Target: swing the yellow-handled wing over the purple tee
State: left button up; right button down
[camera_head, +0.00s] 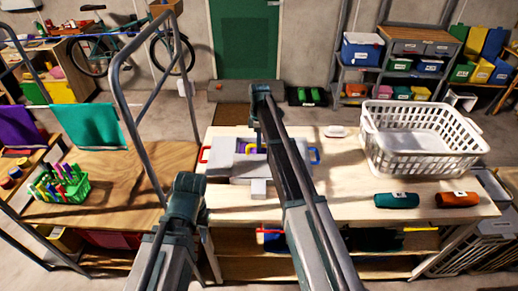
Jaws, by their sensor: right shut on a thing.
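The grey folding board (222,166) lies on the light wooden table, left of its middle. A red handle (206,155) shows at its left edge, and a blue handle (314,157) with yellow beside it at its right. A little of the purple tee (252,147) shows on the board, with a yellow patch against it; my arm covers much of both. My right gripper (258,135) hangs over the board, shut, seemingly on the yellow-handled wing; its fingertips are mostly hidden. My left arm (185,195) ends left of the board, and its jaws cannot be made out.
A white laundry basket (420,142) stands at the table's back right. A teal roll (396,201) and an orange roll (458,199) lie at the front right. A small white object (335,131) lies near the back edge. A metal rail (125,110) rises at left.

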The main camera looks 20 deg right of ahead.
jog(key=shift+w+d+f+g, duration=0.1)
jog(key=shift+w+f+g, duration=0.15)
jog(key=shift+w, duration=0.2)
jog(key=c, duration=1)
grip_release()
jog(key=shift+c, duration=0.2)
jog(key=shift+r, duration=0.2)
notch_tip(320, 180, up, 13)
jog(key=w+p, duration=0.2)
jog(key=p, duration=1.1)
jog(key=shift+w+d+r, duration=0.15)
jog(key=shift+w+d, duration=0.2)
jog(key=shift+d, duration=0.05)
